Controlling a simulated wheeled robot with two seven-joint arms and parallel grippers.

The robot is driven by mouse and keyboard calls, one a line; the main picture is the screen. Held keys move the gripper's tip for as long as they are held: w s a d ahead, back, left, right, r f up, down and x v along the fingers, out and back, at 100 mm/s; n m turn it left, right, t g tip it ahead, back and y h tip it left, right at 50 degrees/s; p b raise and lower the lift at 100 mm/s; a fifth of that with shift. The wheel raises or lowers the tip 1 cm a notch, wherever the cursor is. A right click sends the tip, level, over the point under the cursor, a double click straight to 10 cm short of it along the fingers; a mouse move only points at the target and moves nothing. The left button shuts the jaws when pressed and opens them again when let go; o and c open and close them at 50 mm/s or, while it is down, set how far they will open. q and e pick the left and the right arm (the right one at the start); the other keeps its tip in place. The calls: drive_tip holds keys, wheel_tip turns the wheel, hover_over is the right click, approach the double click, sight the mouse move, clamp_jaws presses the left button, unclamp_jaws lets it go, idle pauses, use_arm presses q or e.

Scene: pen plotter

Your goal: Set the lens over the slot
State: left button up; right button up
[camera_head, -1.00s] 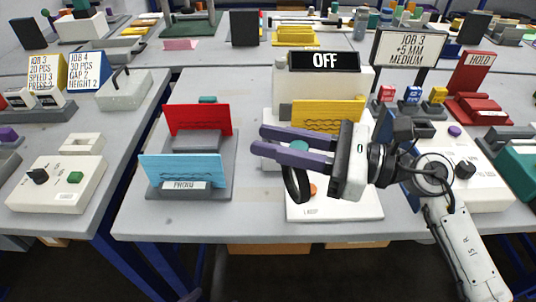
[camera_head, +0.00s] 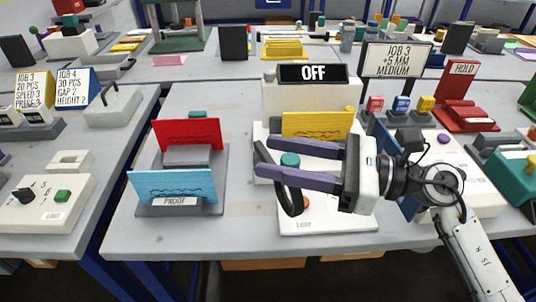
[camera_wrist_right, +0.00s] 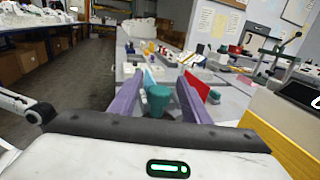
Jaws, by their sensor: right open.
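A dark ring (camera_head: 291,198), which looks like the lens, stands tilted in front of the yellow card in the head view. I cannot tell whether it lies over a slot; no slot shows clearly. A teal knob (camera_head: 290,160) sits by the ring, and I cannot make out how they join. My right gripper (camera_head: 263,157) has its two purple fingers apart, one on each side of the knob. The teal knob also shows between the fingers in the right wrist view (camera_wrist_right: 158,98). My left gripper is not in view.
A holder with a red card (camera_head: 187,133) and a blue card (camera_head: 172,186) is to the left. A "HOLD" sign (camera_head: 461,82) is at right. The front table edge is clear.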

drive_tip(key=b+v, duration=0.1)
drive_tip(key=v, duration=0.6)
drive_tip(key=shift+d, duration=0.4)
